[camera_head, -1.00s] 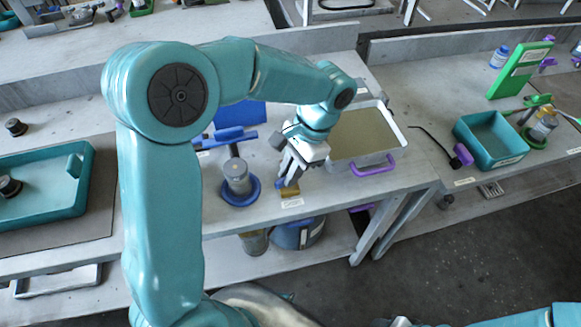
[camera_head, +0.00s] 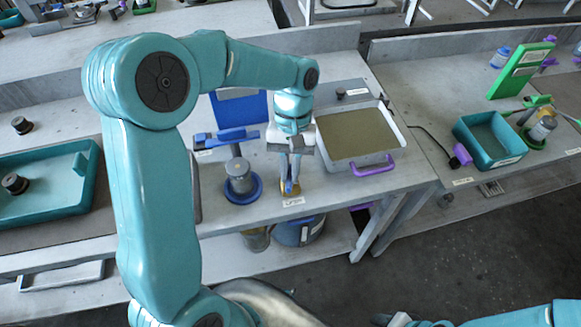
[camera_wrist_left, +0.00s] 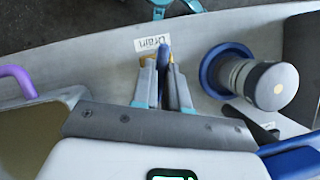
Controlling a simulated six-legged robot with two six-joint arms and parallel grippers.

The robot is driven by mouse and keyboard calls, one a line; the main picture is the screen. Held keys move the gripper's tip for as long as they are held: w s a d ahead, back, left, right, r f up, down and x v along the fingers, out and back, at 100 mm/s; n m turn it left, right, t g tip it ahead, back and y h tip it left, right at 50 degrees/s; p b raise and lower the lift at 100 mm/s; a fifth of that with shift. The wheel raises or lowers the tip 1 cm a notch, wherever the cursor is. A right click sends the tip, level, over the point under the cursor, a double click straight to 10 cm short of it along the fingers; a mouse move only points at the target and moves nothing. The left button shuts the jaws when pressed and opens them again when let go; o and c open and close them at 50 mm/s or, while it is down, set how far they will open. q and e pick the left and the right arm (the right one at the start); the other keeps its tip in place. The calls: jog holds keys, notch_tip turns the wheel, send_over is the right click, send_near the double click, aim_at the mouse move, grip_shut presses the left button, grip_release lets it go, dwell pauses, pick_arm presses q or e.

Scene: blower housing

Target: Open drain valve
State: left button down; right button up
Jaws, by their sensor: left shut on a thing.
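The drain valve is a small brass body (camera_head: 284,190) with a blue handle (camera_head: 290,187), near the front edge of the bench. A label reading "Drain" (camera_wrist_left: 152,44) lies just in front of it. My left gripper (camera_head: 290,180) reaches down from above and is shut on the blue handle. In the left wrist view the handle (camera_wrist_left: 163,54) shows between the fingers (camera_wrist_left: 165,70), with bits of brass on both sides. The fingers hide much of the valve. A grey end piece (camera_head: 398,320), seemingly my right gripper, shows at the bottom edge, mostly cut off.
A grey cylinder on a blue round base (camera_head: 239,190) stands close left of the valve. A white tray with a purple handle (camera_head: 373,166) is close right. A blue tool (camera_head: 228,137) lies behind the cylinder. The bench front between valve and tray is clear.

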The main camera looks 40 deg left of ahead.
pick_arm(q)
jog(key=shift+a+n+t+h, duration=0.1)
jog(key=shift+n+t+h, duration=0.2)
jog(key=shift+n, duration=0.8)
jog(key=c, duration=1.1)
grip_release()
jog(key=shift+c, duration=0.2)
jog(key=p+v, duration=0.1)
jog(key=v, duration=1.5)
jog(key=shift+p, duration=0.3)
jog(key=shift+a+r, duration=0.1)
jog(key=shift+r, duration=0.05)
